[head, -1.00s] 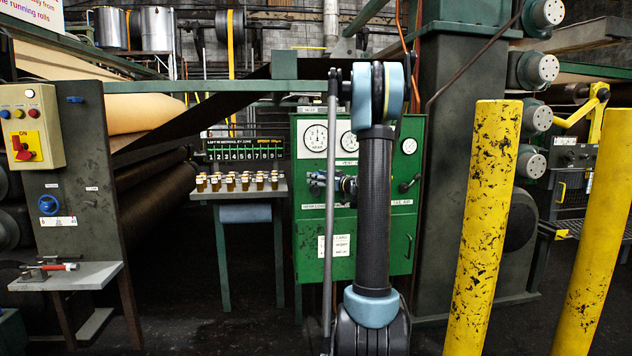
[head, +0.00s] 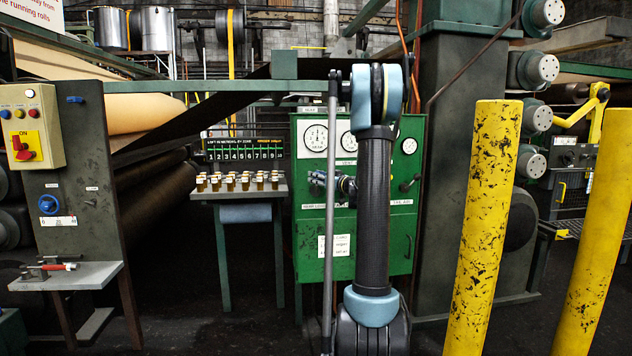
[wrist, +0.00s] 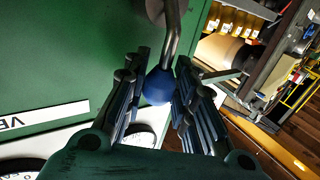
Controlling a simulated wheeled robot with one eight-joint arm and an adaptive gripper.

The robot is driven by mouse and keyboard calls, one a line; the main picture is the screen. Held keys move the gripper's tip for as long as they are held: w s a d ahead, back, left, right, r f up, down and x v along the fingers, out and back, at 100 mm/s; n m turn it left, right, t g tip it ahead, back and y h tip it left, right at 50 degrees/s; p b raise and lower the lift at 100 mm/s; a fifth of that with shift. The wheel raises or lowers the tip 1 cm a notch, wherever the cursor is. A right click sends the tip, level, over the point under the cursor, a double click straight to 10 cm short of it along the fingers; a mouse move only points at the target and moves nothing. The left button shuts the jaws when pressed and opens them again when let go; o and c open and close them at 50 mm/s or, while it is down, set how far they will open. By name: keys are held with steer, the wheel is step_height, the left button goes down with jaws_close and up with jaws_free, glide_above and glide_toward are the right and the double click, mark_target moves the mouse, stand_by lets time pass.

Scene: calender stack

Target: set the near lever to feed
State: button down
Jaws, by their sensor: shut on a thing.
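The near lever ends in a blue ball knob (wrist: 158,86) on a dark metal stem (wrist: 172,42) and stands out from the green panel (head: 383,237). My gripper (wrist: 161,72) has its dark fingers on both sides of the knob, shut on it. In the head view my gripper (head: 318,184) is at the left part of the panel, just above a white label that seems to start with "NEAR". The knob is too small and covered to make out there. Which setting the lever is in cannot be read.
A second handle (head: 410,184) sits at the panel's right, with gauges (head: 315,138) above. Left of the panel, a small table (head: 240,190) holds several amber jars. Yellow posts (head: 480,220) stand at the right. Dark floor lies open between the table and the left machine.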

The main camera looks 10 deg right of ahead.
steer(key=shift+d+f+m+t, duration=0.3)
steer(key=shift+d+m+t, duration=0.5)
steer(key=shift+m, duration=0.55)
steer(key=shift+d+f+m+t, duration=0.3)
steer(key=shift+d+m+t, duration=0.45)
steer(key=shift+m, duration=0.55)
steer(key=shift+d+f+m+t, duration=0.3)
steer(key=shift+d+m+t, duration=0.5)
steer(key=shift+m, duration=0.55)
steer(key=c, duration=1.3)
jaws_free()
steer(key=v, duration=1.2)
steer(key=shift+f, duration=0.15)
steer(key=shift+a, duration=0.15)
